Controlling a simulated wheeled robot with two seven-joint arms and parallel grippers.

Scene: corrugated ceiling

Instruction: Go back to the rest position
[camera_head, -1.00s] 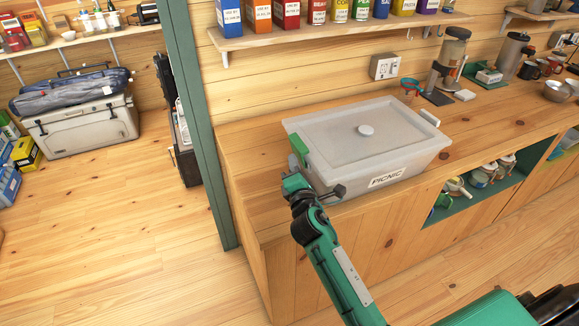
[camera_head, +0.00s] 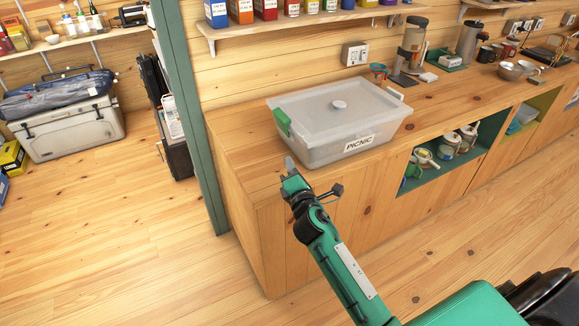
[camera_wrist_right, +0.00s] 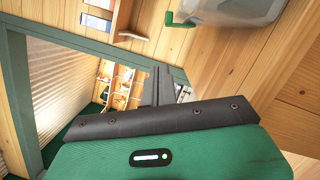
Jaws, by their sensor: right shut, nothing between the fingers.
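My right gripper (camera_head: 289,165) is in the head view, in front of the counter's front edge and just below the near left corner of the picnic box. It is shut and empty, and its fingers appear clear of the box. In the right wrist view its dark fingers (camera_wrist_right: 161,88) lie together. The lidded translucent box (camera_head: 335,120) with a "PICNIC" label and a green latch (camera_head: 282,121) sits on the wooden counter. Part of it also shows in the right wrist view (camera_wrist_right: 232,10) at the top right. My left gripper is not in view.
The wooden counter (camera_head: 235,150) runs to the right, with a blender-like jar (camera_head: 412,42) and metal bowls (camera_head: 510,70) on it. A green post (camera_head: 185,110) stands at its left end. A cooler (camera_head: 70,130) stands on the floor at left. The floor in front is clear.

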